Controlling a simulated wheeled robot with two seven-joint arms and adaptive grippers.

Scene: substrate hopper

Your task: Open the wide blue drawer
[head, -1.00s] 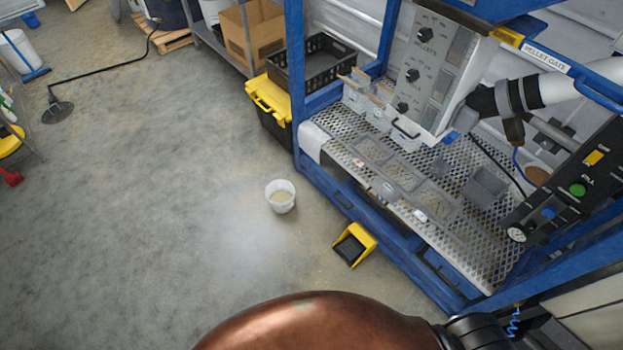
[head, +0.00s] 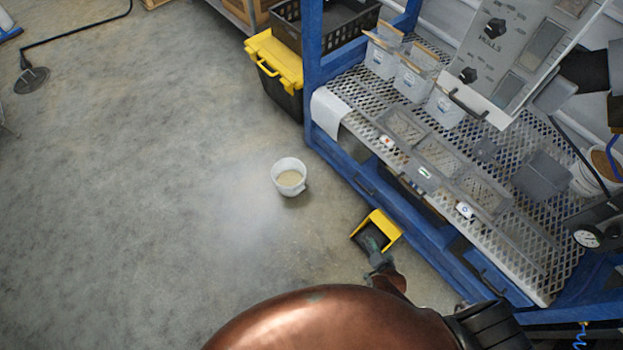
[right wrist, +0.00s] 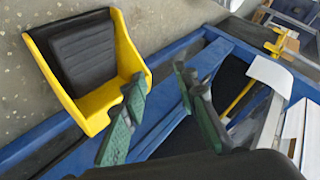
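The blue drawer front (head: 432,240) runs along the lower front of the blue bench, below the perforated metal deck. Dark handles show on this blue face; I cannot tell whether they belong to one drawer or two. A dark gap shows between deck and blue front. My right gripper (head: 380,264) is beside the yellow-and-black scoop, near the blue front. In the right wrist view its green-padded fingers (right wrist: 163,112) are spread, with nothing between them, over blue bench parts (right wrist: 183,52). I see no contact with a handle. My left gripper is out of view.
The yellow-and-black scoop (head: 385,226) lies on the floor close to the bench front. A white bucket (head: 289,180) stands left of it. A yellow-lidded black box (head: 274,65) stands at the bench's far end.

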